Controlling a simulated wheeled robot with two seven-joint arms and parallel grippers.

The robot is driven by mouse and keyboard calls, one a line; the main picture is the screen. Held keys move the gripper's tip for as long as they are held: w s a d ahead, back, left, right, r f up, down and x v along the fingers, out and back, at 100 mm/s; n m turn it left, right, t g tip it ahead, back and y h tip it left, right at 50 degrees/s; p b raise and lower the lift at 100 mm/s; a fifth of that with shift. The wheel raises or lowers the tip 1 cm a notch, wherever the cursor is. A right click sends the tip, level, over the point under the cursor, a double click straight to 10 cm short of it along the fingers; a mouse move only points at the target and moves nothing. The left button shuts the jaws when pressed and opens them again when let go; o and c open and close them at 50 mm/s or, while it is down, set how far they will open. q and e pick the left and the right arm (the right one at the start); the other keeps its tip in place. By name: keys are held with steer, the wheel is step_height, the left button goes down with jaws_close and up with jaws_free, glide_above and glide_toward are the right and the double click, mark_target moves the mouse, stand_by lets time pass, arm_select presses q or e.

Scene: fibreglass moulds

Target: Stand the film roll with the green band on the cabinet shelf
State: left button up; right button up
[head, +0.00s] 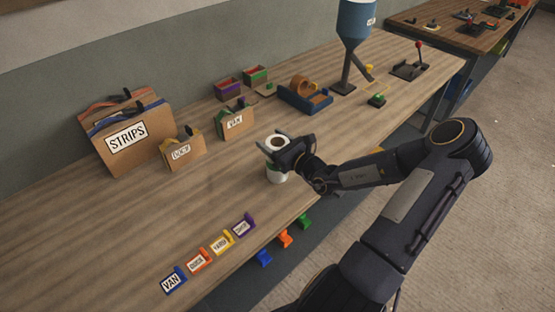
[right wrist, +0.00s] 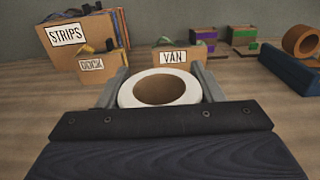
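The film roll (head: 277,177) is white with a brown core, and a bit of green shows on its side. It is upright near the front edge of the workbench in the head view. My right gripper (head: 279,151) is around its upper part from the right. In the right wrist view the roll's top ring (right wrist: 126,95) sits between both fingers, which appear to touch its sides. I cannot tell whether its base touches the bench. The cabinet shelf is not recognisable in view. My left gripper is not in view.
Labelled boxes, STRIPS (head: 150,145), a smaller box (head: 185,155) and VAN (head: 234,124), stand along the back. A blue tray (head: 305,98) and a hopper (head: 356,20) are farther along. Several coloured label holders (head: 222,243) line the front edge. The bench's left middle is clear.

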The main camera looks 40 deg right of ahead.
steer(key=c, duration=0.9)
jaws_close()
steer(key=shift+r, duration=0.15)
